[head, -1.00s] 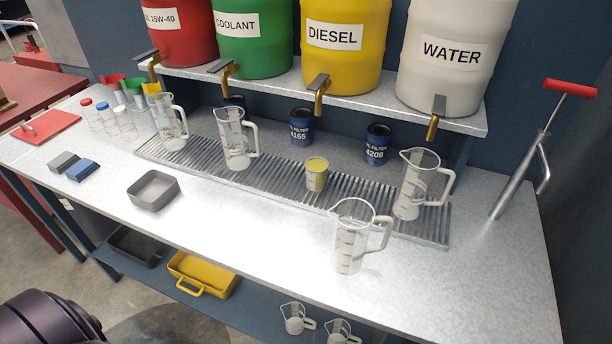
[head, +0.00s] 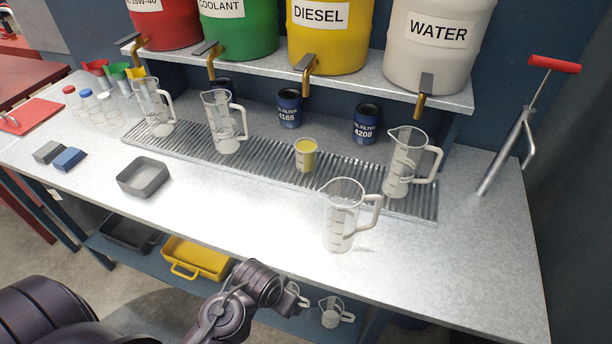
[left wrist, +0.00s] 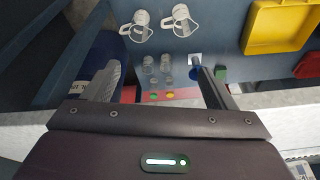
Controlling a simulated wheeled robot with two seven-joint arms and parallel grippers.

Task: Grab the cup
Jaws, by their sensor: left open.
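A small clear cup with yellow liquid (head: 305,157) stands upright on the ribbed metal drip tray (head: 255,160), near its middle. Clear measuring jugs with handles also stand on the tray: one under the water barrel (head: 402,165), one left of the cup (head: 222,125) and one at the far left (head: 155,108). Another jug (head: 340,220) stands on the bare bench in front. My left arm reaches in low at the bench's front edge; its fingers do not show in the head view. In the left wrist view my left gripper (left wrist: 155,64) is open and empty. My right gripper is out of view.
A grey bin (head: 144,178) sits on the bench. Taps overhang the drip tray. A red-handled pump (head: 515,140) stands right. The front right bench is clear.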

